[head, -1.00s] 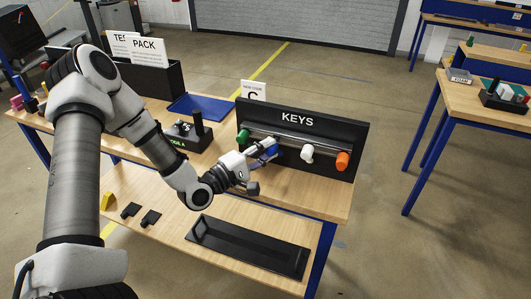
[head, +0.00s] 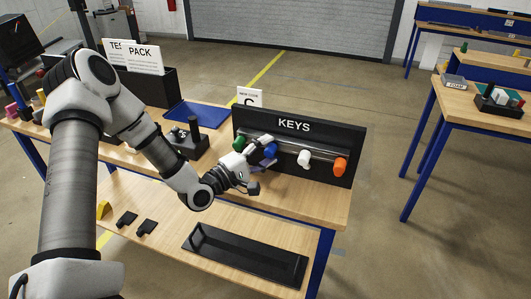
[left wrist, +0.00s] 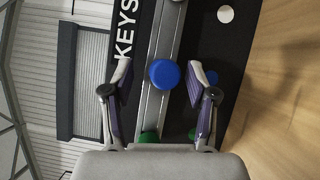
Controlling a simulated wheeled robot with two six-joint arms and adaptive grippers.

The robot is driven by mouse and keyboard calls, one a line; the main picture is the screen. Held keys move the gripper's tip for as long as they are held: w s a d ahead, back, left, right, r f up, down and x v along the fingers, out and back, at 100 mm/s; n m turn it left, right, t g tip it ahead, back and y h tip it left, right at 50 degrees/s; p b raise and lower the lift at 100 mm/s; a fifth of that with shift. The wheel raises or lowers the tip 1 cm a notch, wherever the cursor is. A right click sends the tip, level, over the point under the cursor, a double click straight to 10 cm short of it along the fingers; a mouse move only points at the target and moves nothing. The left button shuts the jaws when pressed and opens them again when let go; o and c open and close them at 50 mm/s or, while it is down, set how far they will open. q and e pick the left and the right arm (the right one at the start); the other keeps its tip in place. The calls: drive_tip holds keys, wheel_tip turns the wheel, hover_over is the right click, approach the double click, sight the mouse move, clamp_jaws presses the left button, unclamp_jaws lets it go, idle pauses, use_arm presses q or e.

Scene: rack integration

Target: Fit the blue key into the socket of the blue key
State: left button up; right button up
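The blue key (head: 270,150) sits in the black KEYS rack (head: 345,140), between the green key (head: 239,143) and the white key (head: 304,159). My left gripper (head: 266,152) is in front of the rack at the blue key. In the left wrist view the round blue end of the key (left wrist: 164,74) lies between the two fingers of the open left gripper (left wrist: 162,78), with a gap on each side. A black device with an upright post (head: 194,135) stands left of the rack; I cannot tell whether it holds the blue key's socket. My right gripper is not in view.
An orange key (head: 339,167) is at the rack's right end. A blue mat (head: 197,114) lies on the table behind the device.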

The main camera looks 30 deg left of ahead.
use_arm(q)
drive_tip(key=shift+s, duration=0.1)
drive_tip(key=v, duration=0.7)
idle(0.5)
drive_tip(key=shift+s+a+f, duration=0.1)
drive_tip(key=shift+s, duration=0.05)
idle(0.3)
